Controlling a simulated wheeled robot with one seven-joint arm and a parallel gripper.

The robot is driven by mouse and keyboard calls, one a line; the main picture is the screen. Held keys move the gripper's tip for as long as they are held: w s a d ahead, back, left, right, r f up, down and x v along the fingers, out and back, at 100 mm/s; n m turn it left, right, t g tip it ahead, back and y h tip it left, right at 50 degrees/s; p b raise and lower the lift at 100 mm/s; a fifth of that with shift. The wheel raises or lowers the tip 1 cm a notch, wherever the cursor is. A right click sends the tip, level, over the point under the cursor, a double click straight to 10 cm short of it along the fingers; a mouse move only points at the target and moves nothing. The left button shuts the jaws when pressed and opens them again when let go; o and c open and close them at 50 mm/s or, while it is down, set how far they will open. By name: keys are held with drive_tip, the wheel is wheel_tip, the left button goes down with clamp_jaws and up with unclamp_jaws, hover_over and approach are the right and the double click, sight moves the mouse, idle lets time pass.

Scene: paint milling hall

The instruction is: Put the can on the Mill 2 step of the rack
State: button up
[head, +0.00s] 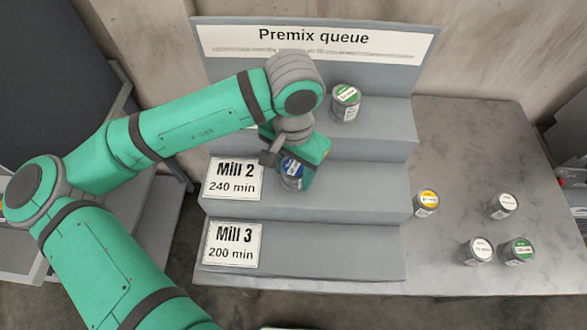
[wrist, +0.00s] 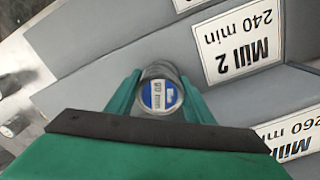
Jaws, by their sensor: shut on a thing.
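The can (head: 291,175) is grey with a blue and white lid label. My gripper (head: 297,170) is shut on it, and the wrist view shows the can (wrist: 160,95) upright between the two green fingers. It is at the Mill 2 step (head: 360,185) of the grey rack, just right of the Mill 2 sign (head: 233,179), which reads 240 min. I cannot tell whether the can's base touches the step. In the wrist view the Mill 2 sign (wrist: 238,40) appears upside down, beside the can. My arm hides part of the rack's upper step.
A green-labelled can (head: 345,103) stands on the top step. The Mill 3 step (head: 335,255) below is empty. Right of the rack, the table (head: 480,140) holds a yellow-labelled can (head: 426,203), two white-labelled cans (head: 504,206) (head: 477,250) and another green-labelled can (head: 517,251).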

sight(293, 167)
drive_tip(key=shift+f, duration=0.25)
drive_tip(key=o, duration=1.2)
drive_tip(key=shift+c, duration=0.2)
wheel_tip(293, 167, up, 13)
drive_tip(key=shift+f, duration=0.2)
